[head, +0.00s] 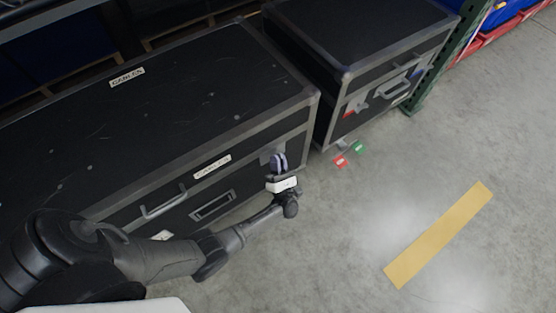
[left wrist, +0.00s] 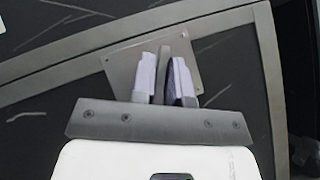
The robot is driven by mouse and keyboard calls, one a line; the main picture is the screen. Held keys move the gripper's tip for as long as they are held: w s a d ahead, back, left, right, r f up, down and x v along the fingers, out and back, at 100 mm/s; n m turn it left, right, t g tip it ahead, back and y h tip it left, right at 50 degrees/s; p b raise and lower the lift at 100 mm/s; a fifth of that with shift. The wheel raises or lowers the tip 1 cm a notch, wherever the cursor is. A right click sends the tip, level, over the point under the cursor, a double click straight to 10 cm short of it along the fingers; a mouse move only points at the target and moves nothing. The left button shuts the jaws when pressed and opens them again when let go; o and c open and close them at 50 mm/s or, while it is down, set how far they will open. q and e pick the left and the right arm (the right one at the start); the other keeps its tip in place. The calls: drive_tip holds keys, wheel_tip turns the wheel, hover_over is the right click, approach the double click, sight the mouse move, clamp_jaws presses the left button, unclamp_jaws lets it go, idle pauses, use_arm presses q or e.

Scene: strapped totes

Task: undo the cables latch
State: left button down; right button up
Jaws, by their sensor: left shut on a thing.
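The large black case (head: 150,95) with metal edging carries white labels (head: 127,77) that seem to read "CABLES". Its latch (head: 265,158) is a grey metal plate on the front face near the right corner. My left gripper (head: 279,162) is at this latch. In the left wrist view the latch plate (left wrist: 122,70) lies behind the two pale fingers of the gripper (left wrist: 166,82). The fingers are shut on the latch's upright grey tab (left wrist: 168,62). The tab's lower part is hidden by the gripper. My right gripper is not in view.
A grey handle (head: 163,203) and a framed recess (head: 213,205) are on the case front. A second black case (head: 350,35) stands to the right. The floor with a yellow strip (head: 438,235) is clear.

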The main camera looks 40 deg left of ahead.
use_arm(q)
drive_tip(key=n+g+y, duration=0.2)
drive_tip(key=n+g, duration=0.2)
drive_tip(key=n, duration=0.1)
drive_tip(key=n+g+y, duration=0.3)
drive_tip(key=n+g, duration=0.1)
drive_tip(key=n, duration=0.2)
drive_tip(key=shift+g, duration=0.3)
drive_tip(key=shift+n+g+y, duration=0.4)
drive_tip(key=shift+n+g, duration=0.2)
drive_tip(key=shift+g, duration=0.1)
drive_tip(key=c, duration=1.2)
unclamp_jaws()
drive_tip(key=shift+c, duration=0.2)
